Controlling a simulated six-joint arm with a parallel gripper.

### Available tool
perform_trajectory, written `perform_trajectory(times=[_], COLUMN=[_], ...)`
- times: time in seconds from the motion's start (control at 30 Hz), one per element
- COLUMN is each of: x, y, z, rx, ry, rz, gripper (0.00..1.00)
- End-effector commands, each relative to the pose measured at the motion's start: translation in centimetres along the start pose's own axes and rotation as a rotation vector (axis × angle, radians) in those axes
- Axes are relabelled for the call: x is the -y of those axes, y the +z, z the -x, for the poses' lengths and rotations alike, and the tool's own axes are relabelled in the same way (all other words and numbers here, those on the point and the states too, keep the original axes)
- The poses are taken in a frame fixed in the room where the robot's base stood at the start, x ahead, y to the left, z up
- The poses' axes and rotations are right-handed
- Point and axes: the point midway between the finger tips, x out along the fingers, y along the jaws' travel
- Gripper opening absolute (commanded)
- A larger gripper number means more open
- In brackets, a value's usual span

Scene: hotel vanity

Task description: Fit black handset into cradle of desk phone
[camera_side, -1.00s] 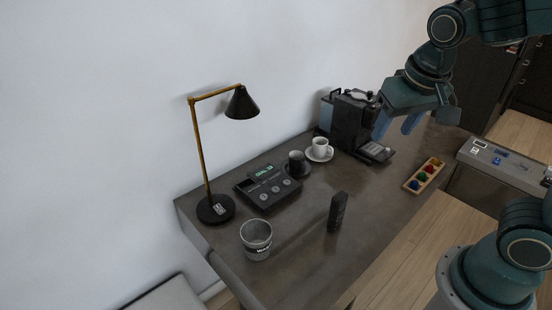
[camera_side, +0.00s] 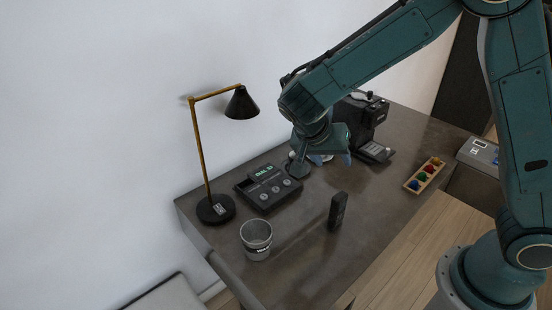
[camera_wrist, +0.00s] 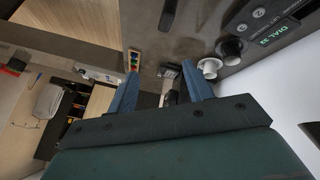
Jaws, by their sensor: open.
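The black handset (camera_side: 337,211) stands upright on the dark tabletop, right of the desk phone. It also shows at the top of the wrist view (camera_wrist: 168,14). The desk phone (camera_side: 267,187) is a dark, flat unit with a lit green display and round buttons, between the lamp and the cups. Part of it shows at the upper right of the wrist view (camera_wrist: 278,30). My gripper (camera_side: 328,159) is open and empty, above the table behind the handset. Its blue fingers are spread apart in the wrist view (camera_wrist: 160,86).
The coffee machine (camera_side: 365,118) stands behind my gripper. A white cup (camera_wrist: 209,66) and a dark cup (camera_wrist: 230,48) are near the phone. A wooden tray of coloured pods (camera_side: 413,186) lies right.

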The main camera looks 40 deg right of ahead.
Motion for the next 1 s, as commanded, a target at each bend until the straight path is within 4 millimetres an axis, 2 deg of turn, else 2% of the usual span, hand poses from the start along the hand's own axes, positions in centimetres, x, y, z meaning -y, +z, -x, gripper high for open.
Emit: perform_trajectory(times=[0.2, 0.5, 0.73, 1.0], x=[2.6, 5.1, 6.3, 6.8], y=[2.1, 5.4, 8.1, 10.9], z=[-2.4, -5.7, -8.4, -11.2], rx=[-0.099, -0.272, -0.427, -0.601], ry=[0.087, 0.164, 0.187, 0.175], rz=[-0.103, -0.250, -0.358, -0.467], gripper=[0.51, 0.51, 0.51, 0.51])
